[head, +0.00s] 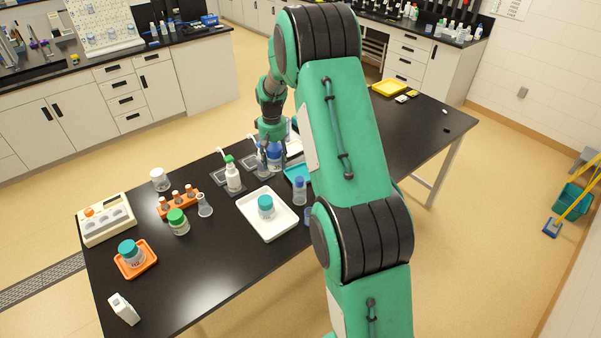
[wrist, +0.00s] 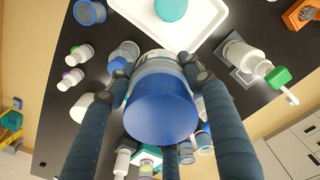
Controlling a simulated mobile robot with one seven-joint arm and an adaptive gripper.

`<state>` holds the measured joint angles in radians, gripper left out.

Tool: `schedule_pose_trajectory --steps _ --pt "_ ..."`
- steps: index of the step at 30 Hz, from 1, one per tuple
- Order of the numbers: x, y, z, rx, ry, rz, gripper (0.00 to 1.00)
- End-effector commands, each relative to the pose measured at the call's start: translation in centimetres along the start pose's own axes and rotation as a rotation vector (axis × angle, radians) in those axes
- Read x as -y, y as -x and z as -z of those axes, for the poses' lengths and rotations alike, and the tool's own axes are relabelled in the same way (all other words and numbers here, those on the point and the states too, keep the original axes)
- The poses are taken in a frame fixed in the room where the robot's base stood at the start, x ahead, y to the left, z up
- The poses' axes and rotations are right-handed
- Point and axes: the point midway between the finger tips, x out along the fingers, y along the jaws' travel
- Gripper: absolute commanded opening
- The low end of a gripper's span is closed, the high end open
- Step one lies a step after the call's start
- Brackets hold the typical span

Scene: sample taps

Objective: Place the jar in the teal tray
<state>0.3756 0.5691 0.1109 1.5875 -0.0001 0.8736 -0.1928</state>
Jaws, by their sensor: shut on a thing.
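My gripper (head: 271,150) is shut on a jar with a blue lid (head: 275,160), above the back part of the black table. In the wrist view the fingers close around the jar (wrist: 161,105), with its blue lid facing the camera. The teal tray (head: 295,174) lies to the right of the gripper in the head view, partly hidden behind my arm. In the wrist view a bit of teal (wrist: 150,154) shows beyond the jar, mostly hidden by the jar and fingers.
A white tray (head: 282,225) holds a teal-lidded jar (head: 265,207). A green-topped spray bottle (head: 233,175) stands left of the gripper, and a blue-capped bottle (head: 299,191) stands in front of the teal tray. An orange tray (head: 150,262) holds another teal-lidded jar.

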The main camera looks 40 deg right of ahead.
Motion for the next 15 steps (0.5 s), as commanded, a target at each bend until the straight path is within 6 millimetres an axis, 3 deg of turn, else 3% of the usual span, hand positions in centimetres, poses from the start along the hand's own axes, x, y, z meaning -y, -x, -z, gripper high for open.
schedule_pose_trajectory --steps 15 --pt "-11.0 -2.1 5.0 0.001 -0.138 0.000 0.20"
